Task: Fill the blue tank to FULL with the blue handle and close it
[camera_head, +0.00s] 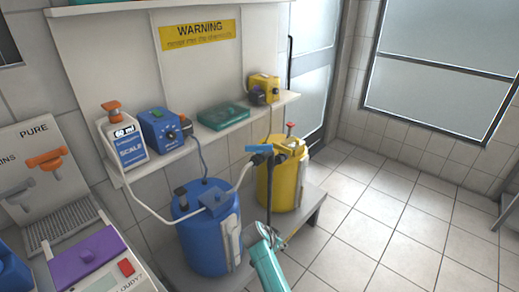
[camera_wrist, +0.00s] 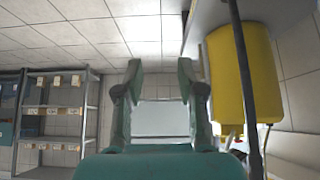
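The blue tank (camera_head: 205,245) stands upright on a low grey bench. A pale strip (camera_head: 230,238) runs down its right side; I cannot read any level or FULL mark there. The blue handle (camera_head: 258,148) lies sideways at the top of a dark upright pipe (camera_head: 270,195), between the blue tank and the yellow tank. A white hose runs from near it towards the blue tank. My gripper (camera_wrist: 161,72) is open and empty in the wrist view, with two teal fingers apart. In the head view, a teal part of my arm shows low, below the handle and apart from it.
The yellow tank (camera_head: 289,180) stands right of the blue one; it also shows in the wrist view (camera_wrist: 230,75), beside a dark pole (camera_wrist: 245,95). The tiled floor (camera_head: 385,215) at right is clear.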

